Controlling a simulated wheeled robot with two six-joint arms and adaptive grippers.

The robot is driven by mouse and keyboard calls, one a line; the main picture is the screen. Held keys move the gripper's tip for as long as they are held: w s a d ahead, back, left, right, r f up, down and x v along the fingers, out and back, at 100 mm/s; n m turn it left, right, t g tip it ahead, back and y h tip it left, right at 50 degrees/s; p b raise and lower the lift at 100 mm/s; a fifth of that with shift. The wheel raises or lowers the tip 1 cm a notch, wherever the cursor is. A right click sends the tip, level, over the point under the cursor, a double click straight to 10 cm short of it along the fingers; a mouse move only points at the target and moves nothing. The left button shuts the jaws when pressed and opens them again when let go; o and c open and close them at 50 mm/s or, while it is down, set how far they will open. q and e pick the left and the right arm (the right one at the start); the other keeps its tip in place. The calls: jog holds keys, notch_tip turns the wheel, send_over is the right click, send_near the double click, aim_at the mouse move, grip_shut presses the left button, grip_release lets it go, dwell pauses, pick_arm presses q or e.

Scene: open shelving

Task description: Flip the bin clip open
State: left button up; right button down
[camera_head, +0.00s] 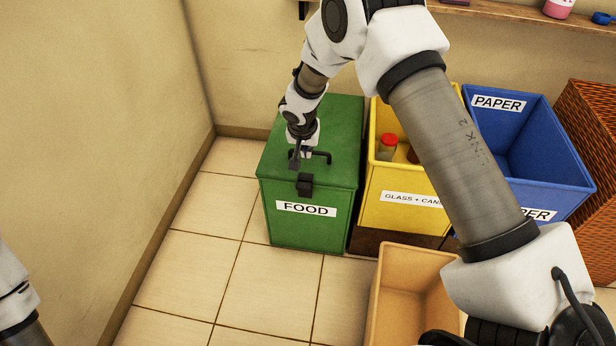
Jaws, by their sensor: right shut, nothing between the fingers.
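The green FOOD bin (307,230) stands on the floor in the middle of the view with its lid (338,118) down. A black clip (305,184) sits at the lid's front edge, above the FOOD label. A dark handle (322,156) is on top of the lid. My right arm reaches over from the right. My right gripper (295,164) points down, shut and empty, just behind and left of the clip and beside the handle. I cannot tell whether it touches the lid. Part of my left arm shows at the lower left edge; its gripper is out of view.
A yellow GLASS + CANS bin (385,190) with a red-capped jar (387,147) stands right of the green bin. A blue PAPER bin (560,160) is further right. An open tan box (398,275) is in front. The tiled floor (200,250) at left is clear.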

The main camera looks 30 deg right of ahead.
aim_at(309, 171)
pick_arm(q)
jog(key=shift+f+b, duration=0.9)
jog(key=shift+b, duration=0.05)
pick_arm(e)
jog(key=x, duration=1)
jog(key=shift+s+a, duration=0.1)
